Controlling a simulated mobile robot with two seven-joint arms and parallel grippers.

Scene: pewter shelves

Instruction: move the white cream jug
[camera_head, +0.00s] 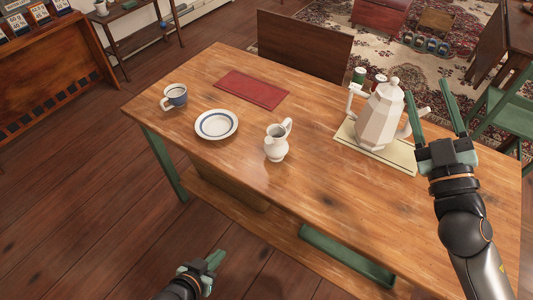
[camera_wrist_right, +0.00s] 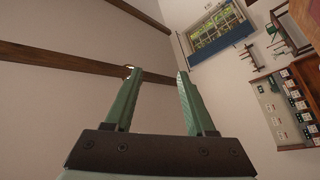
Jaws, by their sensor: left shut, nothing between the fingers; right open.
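The white cream jug (camera_head: 276,143) stands upright near the middle of the wooden table, its handle toward the upper right. My right gripper (camera_head: 432,100) is open and empty, raised at the table's right side, to the right of the coffee pot and well apart from the jug. In the right wrist view my right gripper (camera_wrist_right: 157,75) shows its two green fingers spread with nothing between them; the jug is not in that view. My left gripper (camera_head: 216,259) is shut and empty, low in front of the table's near edge.
A faceted white coffee pot (camera_head: 378,118) stands on a pale mat (camera_head: 400,158) right of the jug. Left of the jug are a white plate (camera_head: 216,125) with a blue ring and a cup (camera_head: 175,96). A red mat (camera_head: 251,89) lies behind. The table's front (camera_head: 330,205) is clear.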

